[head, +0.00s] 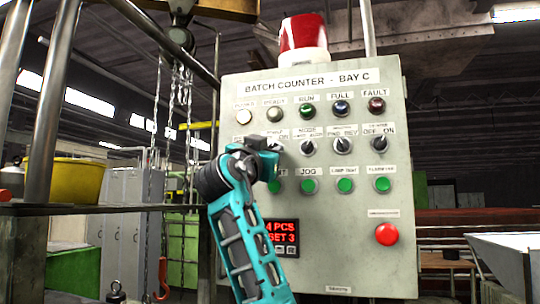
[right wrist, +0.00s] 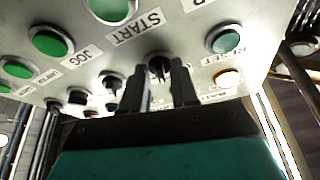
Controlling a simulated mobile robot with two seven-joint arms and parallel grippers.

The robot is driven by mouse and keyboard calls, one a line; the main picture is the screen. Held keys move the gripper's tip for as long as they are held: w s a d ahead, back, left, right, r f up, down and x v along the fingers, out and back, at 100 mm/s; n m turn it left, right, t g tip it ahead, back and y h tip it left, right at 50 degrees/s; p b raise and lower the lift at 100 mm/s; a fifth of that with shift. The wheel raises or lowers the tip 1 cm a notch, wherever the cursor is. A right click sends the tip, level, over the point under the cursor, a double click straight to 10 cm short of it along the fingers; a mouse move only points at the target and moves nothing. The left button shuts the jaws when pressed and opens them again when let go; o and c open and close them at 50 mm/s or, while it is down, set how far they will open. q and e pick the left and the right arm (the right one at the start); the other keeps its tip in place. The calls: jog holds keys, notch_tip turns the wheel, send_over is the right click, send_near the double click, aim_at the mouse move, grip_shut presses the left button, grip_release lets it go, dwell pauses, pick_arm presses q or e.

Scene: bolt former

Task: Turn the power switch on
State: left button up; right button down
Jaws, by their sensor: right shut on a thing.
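The power switch (right wrist: 158,67) is a dark knob on the grey panel, seen in the right wrist view between the two fingers of my right gripper (right wrist: 163,82). My right gripper is shut on this knob. In the head view my right gripper (head: 266,146) is against the left part of the selector row and hides the knob. The lettering around it is partly covered, and I cannot read the knob's position. My left gripper is not in view.
The panel (head: 340,262) carries lamps, more selector knobs, green buttons and a red button (head: 387,234). A red display (head: 283,234) sits low, beside my arm. A red beacon (head: 303,39) stands on top. A yellow bowl (head: 78,179) and hanging chains (head: 186,85) are at the left.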

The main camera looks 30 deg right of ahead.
jog(key=shift+w+a+r+m+g+h+p, duration=0.15)
jog(key=shift+m+g, duration=0.35)
jog(key=shift+m, duration=0.4)
jog(key=shift+s+m+g+h+p, duration=0.15)
jog(key=shift+m+g, duration=0.35)
jog(key=shift+m, duration=0.4)
jog(key=shift+w+m, duration=0.1)
jog(key=shift+m, duration=0.2)
jog(key=c, duration=1.1)
grip_release()
jog(key=b+v, duration=0.2)
jog(key=v, duration=1.1)
jog(key=shift+b, duration=0.3)
